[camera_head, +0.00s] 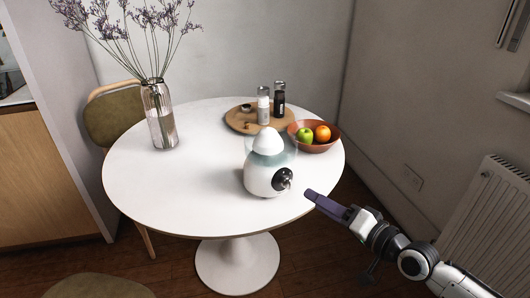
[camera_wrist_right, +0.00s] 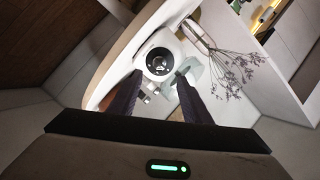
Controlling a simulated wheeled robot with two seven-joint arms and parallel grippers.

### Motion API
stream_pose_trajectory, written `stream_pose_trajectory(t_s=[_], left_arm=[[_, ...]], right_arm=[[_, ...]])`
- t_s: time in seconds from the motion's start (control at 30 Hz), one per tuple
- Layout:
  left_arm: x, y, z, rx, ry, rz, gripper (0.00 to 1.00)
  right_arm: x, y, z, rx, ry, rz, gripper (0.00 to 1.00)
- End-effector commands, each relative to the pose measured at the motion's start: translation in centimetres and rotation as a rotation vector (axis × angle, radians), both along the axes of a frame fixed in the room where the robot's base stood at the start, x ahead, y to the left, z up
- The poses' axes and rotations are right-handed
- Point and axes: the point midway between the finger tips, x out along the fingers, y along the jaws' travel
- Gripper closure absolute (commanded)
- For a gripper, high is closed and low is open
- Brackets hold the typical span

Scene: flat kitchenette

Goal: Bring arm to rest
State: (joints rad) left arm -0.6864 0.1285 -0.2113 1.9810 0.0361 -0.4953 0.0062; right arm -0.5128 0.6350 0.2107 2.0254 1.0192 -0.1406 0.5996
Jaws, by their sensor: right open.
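My right gripper (camera_head: 312,195) reaches in from the lower right in the head view, beside the right edge of the round white table (camera_head: 150,195). In the right wrist view its two dark fingers (camera_wrist_right: 159,75) are spread apart with nothing held. A white, rounded dispenser (camera_head: 262,180) with a black round fitting and a small tap stands on the table, just left of the fingertips and apart from them. The dispenser (camera_wrist_right: 172,46) also shows beyond the fingers in the wrist view. My left gripper is in neither view.
A terracotta bowl (camera_head: 318,148) with a green apple (camera_head: 305,135) and an orange (camera_head: 322,133) stands at the table's right. Behind are a wooden board (camera_head: 240,123) with two shakers and a glass vase (camera_head: 160,125) of dried flowers. A radiator (camera_head: 490,215) is at the right wall.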

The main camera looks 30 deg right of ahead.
Motion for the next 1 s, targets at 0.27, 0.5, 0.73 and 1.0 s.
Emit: stream_pose_trajectory(t_s=[0.27, 0.5, 0.73, 1.0], left_arm=[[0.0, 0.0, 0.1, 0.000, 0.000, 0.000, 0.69], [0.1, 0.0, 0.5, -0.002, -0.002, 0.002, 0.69], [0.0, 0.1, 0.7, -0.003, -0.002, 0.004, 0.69], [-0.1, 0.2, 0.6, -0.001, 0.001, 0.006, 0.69]], right_arm=[[-1.0, 1.3, -2.6, -0.059, 0.043, 0.017, 0.56], [-7.5, 9.4, -14.0, -0.408, 0.242, 0.181, 0.56], [-14.7, 18.2, -21.2, -0.754, 0.367, 0.418, 0.56], [-17.2, 21.4, -22.8, -0.892, 0.392, 0.521, 0.56]])
